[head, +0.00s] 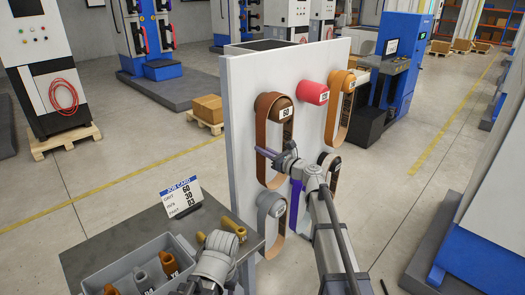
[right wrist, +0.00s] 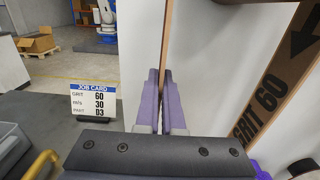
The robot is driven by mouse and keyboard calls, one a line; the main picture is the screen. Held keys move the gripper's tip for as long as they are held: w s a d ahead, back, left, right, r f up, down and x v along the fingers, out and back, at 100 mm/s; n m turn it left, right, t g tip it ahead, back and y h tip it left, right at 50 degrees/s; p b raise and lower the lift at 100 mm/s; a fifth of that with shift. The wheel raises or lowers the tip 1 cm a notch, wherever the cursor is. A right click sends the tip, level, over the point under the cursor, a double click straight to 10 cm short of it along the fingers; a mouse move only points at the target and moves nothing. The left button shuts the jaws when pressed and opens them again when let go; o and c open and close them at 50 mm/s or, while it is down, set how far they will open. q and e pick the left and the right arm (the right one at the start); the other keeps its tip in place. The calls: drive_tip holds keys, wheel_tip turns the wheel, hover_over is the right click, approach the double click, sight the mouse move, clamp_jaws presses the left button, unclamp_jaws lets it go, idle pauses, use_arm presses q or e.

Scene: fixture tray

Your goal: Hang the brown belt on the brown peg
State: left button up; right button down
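The brown belt (head: 264,135) is a tall loop hanging from the brown peg (head: 281,108) at the upper left of the white panel. The peg's end carries a "60" label. My right gripper (head: 268,155) is at the belt's left strand, about halfway down. In the right wrist view, its purple fingers (right wrist: 164,100) are closed on the edge of the belt strand (right wrist: 169,45). The belt's other strand (right wrist: 278,92) shows "GRIT 60" and an arrow there. My left arm's grey wrist (head: 214,266) is low in the head view; its fingertips cannot be made out.
The white panel (head: 243,90) also bears a red peg (head: 313,93), an orange belt (head: 333,118), a grey belt (head: 265,222) and a purple belt (head: 295,205). A job card (head: 181,197) reading grit 60 and a grey bin (head: 125,268) with fittings stand on the table.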

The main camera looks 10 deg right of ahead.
drive_tip(key=shift+f, duration=0.1)
drive_tip(key=c, duration=0.7)
unclamp_jaws()
drive_tip(key=shift+v, duration=5.5)
